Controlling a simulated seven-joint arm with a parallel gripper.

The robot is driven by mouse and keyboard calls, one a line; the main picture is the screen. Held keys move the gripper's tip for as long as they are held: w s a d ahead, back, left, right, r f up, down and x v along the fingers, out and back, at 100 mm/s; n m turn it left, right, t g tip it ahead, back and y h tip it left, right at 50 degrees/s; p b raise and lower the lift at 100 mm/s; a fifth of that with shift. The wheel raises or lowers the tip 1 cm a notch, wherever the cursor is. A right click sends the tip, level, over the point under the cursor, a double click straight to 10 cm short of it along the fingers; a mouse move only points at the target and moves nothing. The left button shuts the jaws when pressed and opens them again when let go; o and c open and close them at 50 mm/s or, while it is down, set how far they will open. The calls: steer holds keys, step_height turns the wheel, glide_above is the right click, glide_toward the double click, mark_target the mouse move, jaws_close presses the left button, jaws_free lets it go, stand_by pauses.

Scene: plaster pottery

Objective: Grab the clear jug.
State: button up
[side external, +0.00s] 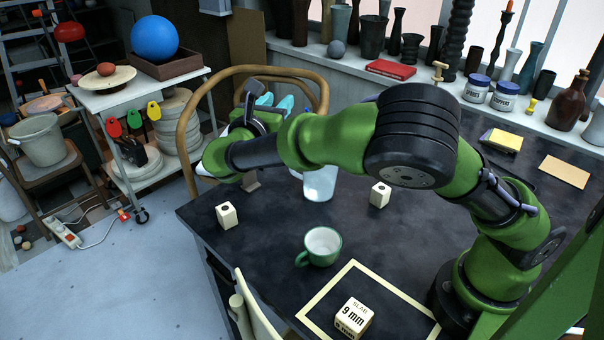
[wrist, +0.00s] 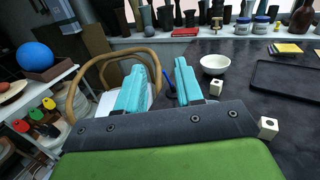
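The clear jug (side external: 320,184) stands on the dark table in the side view. Its upper part is hidden behind my green arm. My gripper (side external: 275,102) is up at the far left of the table, beyond and left of the jug, and apart from it. In the wrist view its two cyan fingers (wrist: 161,82) stand apart with a gap between them, and no object is clearly held. I cannot make out the jug there; a small blue shape beside the right finger is too unclear to name.
A green mug (side external: 322,246) and white blocks (side external: 227,215) (side external: 380,194) (side external: 354,316) are on the table. A white bowl (wrist: 215,64) and dark tray (wrist: 288,76) show in the wrist view. A bentwood chair (side external: 188,135) stands at the table's far left edge.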

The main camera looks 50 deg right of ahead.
step_height(320, 180, down, 18)
steer(key=shift+d+r, duration=0.15)
steer(key=shift+w+d, duration=0.15)
steer(key=shift+d, duration=0.15)
steer(key=x, duration=0.6)
steer(key=shift+w+d, duration=0.15)
steer(key=shift+d, duration=0.15)
jaws_close()
